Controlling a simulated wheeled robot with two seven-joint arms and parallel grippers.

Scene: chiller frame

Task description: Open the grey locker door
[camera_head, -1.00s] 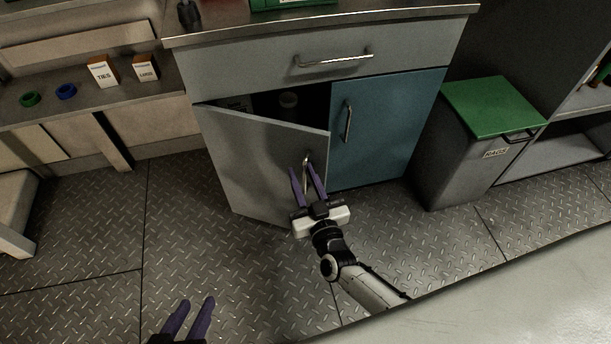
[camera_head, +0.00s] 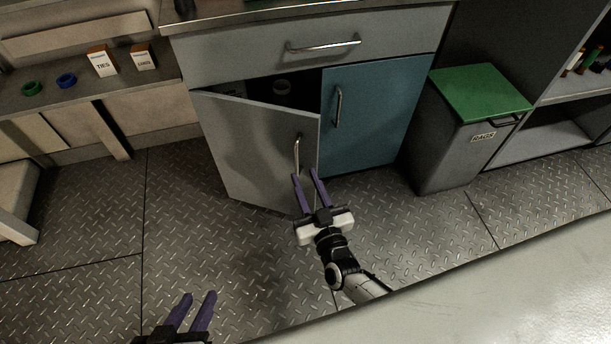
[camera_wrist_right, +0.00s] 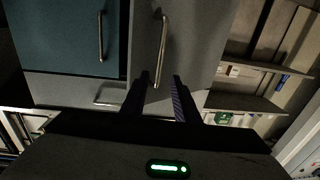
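The grey locker door (camera_head: 255,150) stands ajar below the drawer, swung out towards me on the left side of the cabinet. Its vertical metal handle (camera_head: 297,153) is near its right edge. My right gripper (camera_head: 305,174) is open, with its purple fingers just below and in front of the handle's lower end. In the right wrist view the handle (camera_wrist_right: 162,50) shows with its lower end between the open fingertips (camera_wrist_right: 161,76); no grip on it is visible. My left gripper (camera_head: 199,296) is open and empty over the floor at the bottom of the head view.
The blue door (camera_head: 375,115) beside it is shut. A grey bin with a green lid (camera_head: 480,92) stands to the right. A bench (camera_head: 95,92) with small boxes and rings is on the left. The plate floor before the cabinet is clear.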

